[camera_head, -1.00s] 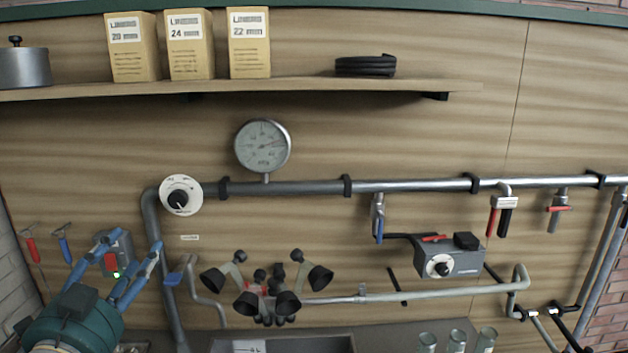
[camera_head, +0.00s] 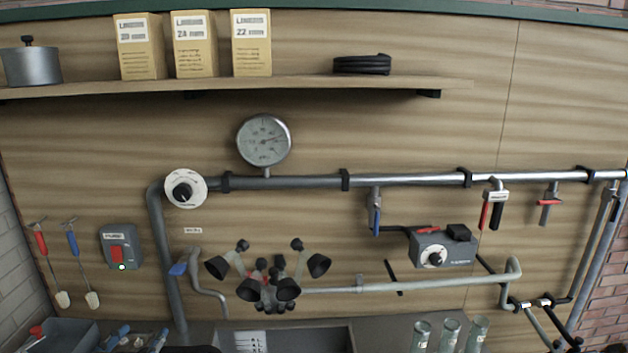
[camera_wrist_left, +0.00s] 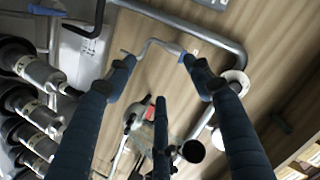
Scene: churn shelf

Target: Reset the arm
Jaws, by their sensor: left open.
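Beyond the fingers are the wooden wall panel, grey pipes and a cluster of black-cupped fittings. In the head view the left gripper is out of the picture; only a dark sliver at the bottom edge may be part of my arm. The grey switch box (camera_head: 120,247) with a red switch and a lit green lamp is fully visible on the wall at the left. My right gripper is in neither view.
A grey pipe (camera_head: 300,183) with a gauge (camera_head: 263,141) runs across the panel. The black-cupped cluster (camera_head: 268,278) projects low in the middle. Glass jars (camera_head: 450,335) stand at the lower right. A shelf (camera_head: 250,86) holds boxes, a pot and a black coil. A grey bin (camera_head: 68,335) is at lower left.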

